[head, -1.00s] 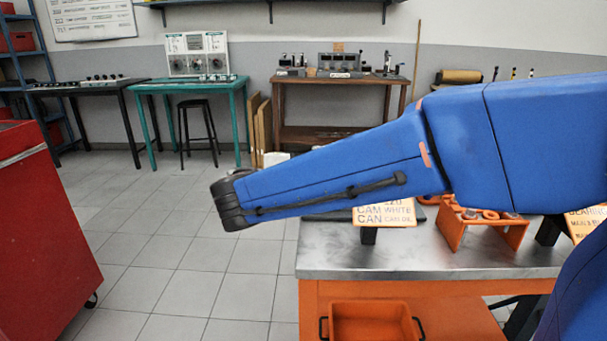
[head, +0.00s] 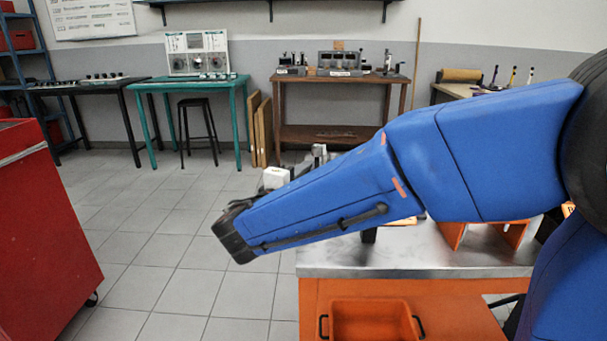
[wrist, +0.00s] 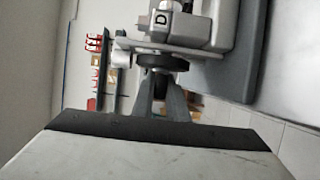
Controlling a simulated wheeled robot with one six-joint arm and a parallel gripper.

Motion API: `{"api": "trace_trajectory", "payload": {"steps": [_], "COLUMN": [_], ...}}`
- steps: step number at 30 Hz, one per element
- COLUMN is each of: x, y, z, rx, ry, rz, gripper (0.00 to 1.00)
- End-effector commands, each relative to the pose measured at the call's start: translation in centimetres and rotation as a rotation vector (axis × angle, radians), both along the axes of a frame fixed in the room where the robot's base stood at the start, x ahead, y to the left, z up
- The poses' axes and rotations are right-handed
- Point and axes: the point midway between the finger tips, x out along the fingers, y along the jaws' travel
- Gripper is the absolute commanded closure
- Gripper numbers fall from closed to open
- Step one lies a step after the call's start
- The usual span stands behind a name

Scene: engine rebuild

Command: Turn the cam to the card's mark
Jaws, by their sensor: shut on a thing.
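In the wrist view my gripper (wrist: 163,92) reaches up to a dark round disc (wrist: 163,62), with its grey fingers at the disc's near side. The fingers are shut on this disc, which appears to be the cam. The disc sits at the front of a grey block assembly (wrist: 205,28). Any mark on the disc is too small to read. In the head view my arm hides the gripper and the cam. Only a sliver of the card (head: 400,223) shows under my arm, and its text is hidden.
The metal bench top (head: 400,258) lies below my arm, with an orange rack (head: 513,234) at its right. An orange bin (head: 372,323) is below the bench front. A red cabinet (head: 45,220) stands at the left. The tiled floor between is clear.

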Motion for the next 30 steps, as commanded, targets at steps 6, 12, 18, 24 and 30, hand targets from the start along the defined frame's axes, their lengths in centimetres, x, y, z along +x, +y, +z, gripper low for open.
{"api": "trace_trajectory", "payload": {"steps": [6,12,18,24,30], "x": [0.0,-0.1,-1.3,-4.0,-6.9], "y": [0.0,0.0,0.6,1.9,3.2], "z": [-0.1,-0.1,0.0,-0.1,0.0], "rx": [0.000,0.000,0.001,0.001,-0.001], "ry": [0.002,0.001,0.002,0.002,0.001], "rz": [-0.001,-0.001,0.001,0.003,0.003], "gripper": [0.68,0.68,0.68,0.68,0.68]}}
